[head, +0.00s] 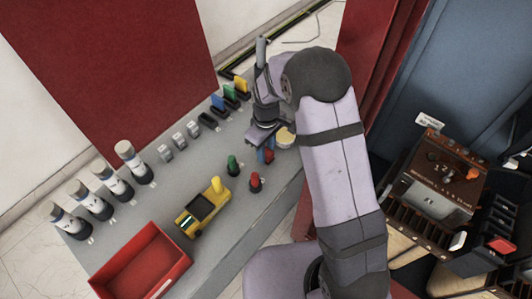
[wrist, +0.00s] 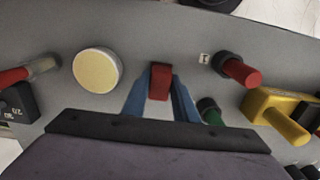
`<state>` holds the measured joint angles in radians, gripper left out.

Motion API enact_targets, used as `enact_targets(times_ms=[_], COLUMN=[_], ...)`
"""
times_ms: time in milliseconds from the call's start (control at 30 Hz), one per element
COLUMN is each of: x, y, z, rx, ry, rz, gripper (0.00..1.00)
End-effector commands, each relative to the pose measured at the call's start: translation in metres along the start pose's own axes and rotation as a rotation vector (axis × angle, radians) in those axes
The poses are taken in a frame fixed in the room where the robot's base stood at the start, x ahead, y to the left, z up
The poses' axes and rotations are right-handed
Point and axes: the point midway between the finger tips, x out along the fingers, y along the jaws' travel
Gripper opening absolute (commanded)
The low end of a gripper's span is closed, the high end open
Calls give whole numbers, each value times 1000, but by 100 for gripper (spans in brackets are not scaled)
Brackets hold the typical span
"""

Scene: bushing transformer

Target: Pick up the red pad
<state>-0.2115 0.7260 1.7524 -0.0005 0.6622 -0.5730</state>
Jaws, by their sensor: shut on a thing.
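The red pad (wrist: 160,80) is a small red block between the two blue fingers of my gripper (wrist: 161,98) in the wrist view. My gripper is shut on it. In the head view my gripper (head: 266,156) is near the right end of the grey table, pointing down, and a bit of the red pad (head: 270,156) shows at its fingertips. I cannot tell whether the pad still touches the table.
A cream disc (wrist: 97,70) lies left of the gripper in the wrist view. A green knob (head: 233,165), a red knob (head: 256,181) and a yellow tool (head: 203,207) stand nearby. Blue (head: 218,102) and yellow pads stand behind. A red tray (head: 142,265) is at front left.

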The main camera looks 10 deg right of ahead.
Motion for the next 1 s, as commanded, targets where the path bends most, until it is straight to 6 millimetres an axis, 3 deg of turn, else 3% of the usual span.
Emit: enact_targets(times_ms=[600,1000], x=[-86,-94], y=[0,0], z=[-1,0], rx=[-1,-1], ry=[2,0], rz=[1,-1], gripper=[4,4])
